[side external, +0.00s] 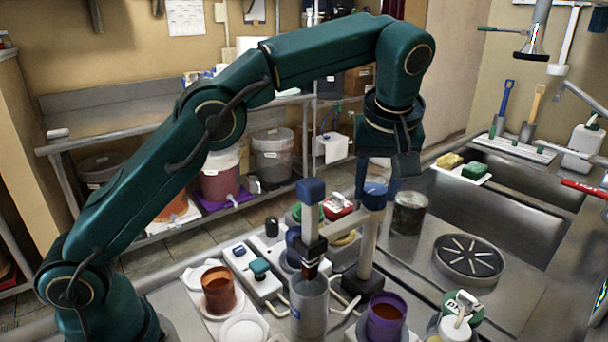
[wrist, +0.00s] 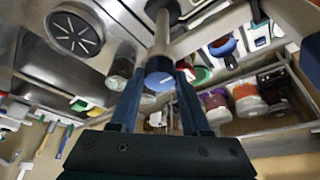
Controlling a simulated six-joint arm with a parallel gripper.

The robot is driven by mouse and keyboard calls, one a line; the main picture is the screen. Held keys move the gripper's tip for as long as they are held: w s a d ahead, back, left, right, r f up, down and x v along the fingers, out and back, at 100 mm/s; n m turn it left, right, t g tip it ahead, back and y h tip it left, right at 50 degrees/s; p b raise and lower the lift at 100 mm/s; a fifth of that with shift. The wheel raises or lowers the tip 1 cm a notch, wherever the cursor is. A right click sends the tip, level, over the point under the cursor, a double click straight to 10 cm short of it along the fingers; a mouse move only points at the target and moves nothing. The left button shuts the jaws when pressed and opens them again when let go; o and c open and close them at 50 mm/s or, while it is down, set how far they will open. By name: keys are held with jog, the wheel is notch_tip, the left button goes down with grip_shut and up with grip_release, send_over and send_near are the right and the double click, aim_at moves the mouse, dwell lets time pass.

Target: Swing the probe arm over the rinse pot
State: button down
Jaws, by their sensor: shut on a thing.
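The probe arm has a pale post (side external: 367,240) topped by a blue knob (side external: 375,197). Its probe (side external: 311,250) has a blue cap and dark clamp and hangs upright on the left. Its lower tip is at the mouth of a grey cylindrical pot (side external: 309,308); I cannot tell whether it is inside or just above. No label shows which vessel is the rinse pot. My gripper (side external: 377,183) points down with its fingers around the blue knob. In the wrist view the knob (wrist: 160,77) sits between both fingertips (wrist: 158,88), and a pale bar runs off to the upper right.
An orange cup (side external: 218,292) stands left of the grey pot and a purple cup (side external: 385,320) stands right. A dark glass jar (side external: 408,214) stands behind the post. A round slotted drain (side external: 469,258) and sinks are at right. The metal counter between jar and drain is clear.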

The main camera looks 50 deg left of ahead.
jog(key=shift+r, duration=0.1)
jog(key=shift+c, duration=1.8)
grip_release()
jog(key=shift+s+d+r, duration=0.1)
jog(key=shift+d+r, duration=0.05)
jog(key=shift+r, duration=0.25)
jog(key=shift+s+d+r, duration=0.15)
jog(key=shift+s, duration=0.05)
jog(key=s+d, duration=0.8)
jog(key=shift+s, duration=0.15)
jog(key=shift+d, duration=0.1)
